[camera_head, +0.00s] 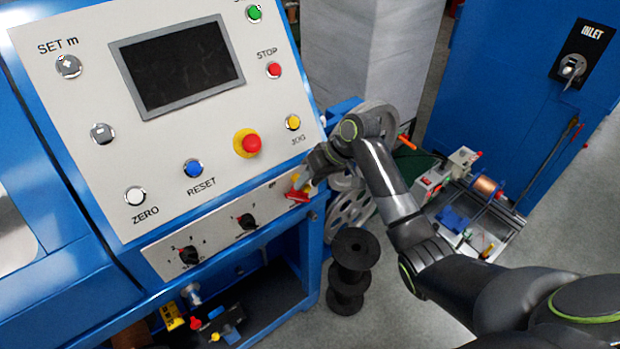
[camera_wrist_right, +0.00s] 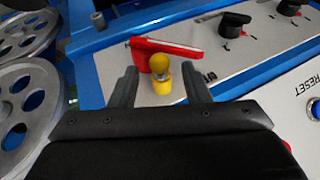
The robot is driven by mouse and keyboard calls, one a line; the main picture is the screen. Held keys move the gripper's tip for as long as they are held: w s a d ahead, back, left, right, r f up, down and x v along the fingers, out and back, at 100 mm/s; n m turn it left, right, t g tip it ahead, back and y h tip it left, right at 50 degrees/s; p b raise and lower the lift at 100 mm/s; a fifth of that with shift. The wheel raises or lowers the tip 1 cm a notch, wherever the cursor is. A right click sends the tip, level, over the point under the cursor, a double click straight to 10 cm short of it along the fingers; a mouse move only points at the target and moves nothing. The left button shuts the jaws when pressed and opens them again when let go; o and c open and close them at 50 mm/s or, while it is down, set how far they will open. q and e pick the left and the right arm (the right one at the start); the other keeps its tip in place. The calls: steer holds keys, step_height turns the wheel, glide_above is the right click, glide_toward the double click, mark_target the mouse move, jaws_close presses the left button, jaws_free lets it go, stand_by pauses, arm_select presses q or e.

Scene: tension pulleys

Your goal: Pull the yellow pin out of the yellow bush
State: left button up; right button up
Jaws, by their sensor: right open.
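The yellow pin (camera_wrist_right: 159,63) shows in the right wrist view as a round yellow knob. A red lever (camera_wrist_right: 168,46) lies right behind the knob. My right gripper (camera_wrist_right: 160,69) is open, one finger on each side of the pin, with gaps on both sides; I cannot tell the depth. In the head view my right gripper (camera_head: 305,181) is at the console's right corner, beside the red lever (camera_head: 297,195), and mostly hides the pin and bush. My left gripper is not in view.
The console panel (camera_head: 225,207) has several buttons and black knobs (camera_head: 247,221) left of the lever. Grey spoked pulleys (camera_head: 350,212) and stacked black spools (camera_head: 349,270) stand below my right arm. A blue cabinet (camera_head: 500,90) stands at the right.

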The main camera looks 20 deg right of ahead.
steer(key=shift+a+f, duration=0.1)
steer(key=shift+f, duration=0.1)
jaws_close()
steer(key=shift+s+p, duration=0.1)
steer(key=shift+p, duration=0.25)
steer(key=shift+s+d+r, duration=0.1)
steer(key=shift+s+d, duration=0.1)
steer(key=shift+s, duration=0.1)
steer(key=shift+p, duration=0.3)
steer(key=shift+s+d+p, duration=0.25)
steer(key=shift+s+p, duration=0.35)
steer(key=shift+p, duration=0.05)
steer(key=shift+s+d+p, duration=0.2)
steer(key=shift+s+p, duration=0.4)
steer(key=shift+p, duration=0.05)
